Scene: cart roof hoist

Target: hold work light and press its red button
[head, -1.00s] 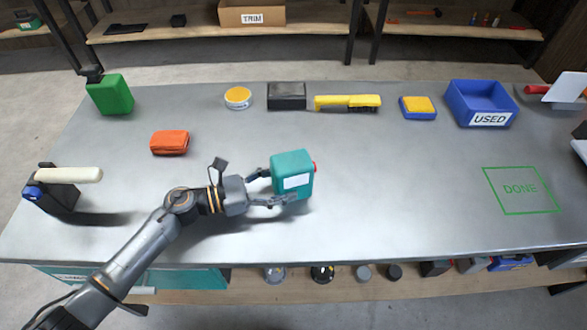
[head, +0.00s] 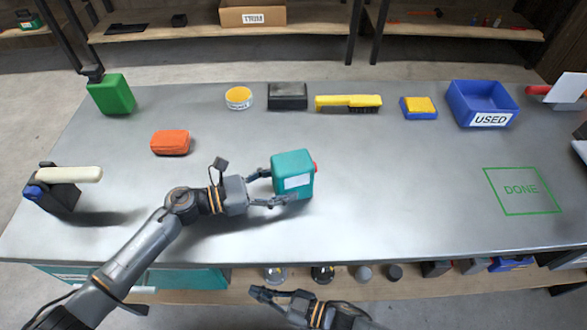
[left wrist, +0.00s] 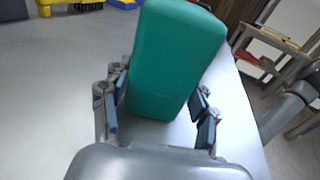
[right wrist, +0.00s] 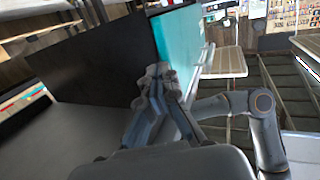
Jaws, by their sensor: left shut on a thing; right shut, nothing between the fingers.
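The work light is a teal box (head: 291,175) with a white label. Its red button (head: 315,167) sticks out on its right side, facing away from my left gripper. My left gripper (head: 274,188) is shut on the work light, one finger on each side. The work light also fills the middle of the left wrist view (left wrist: 172,62), where the button is hidden. I cannot tell whether it touches the bench. My right gripper (head: 256,291) is shut and empty, low in front of the bench's near edge. Its fingers also show together in the right wrist view (right wrist: 157,75).
The grey bench (head: 400,200) is clear to the right of the work light, up to a green DONE outline (head: 521,190). An orange pouch (head: 170,142) and a black stand with a pale bar (head: 62,187) lie left. A blue USED bin (head: 483,103) stands at the back right.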

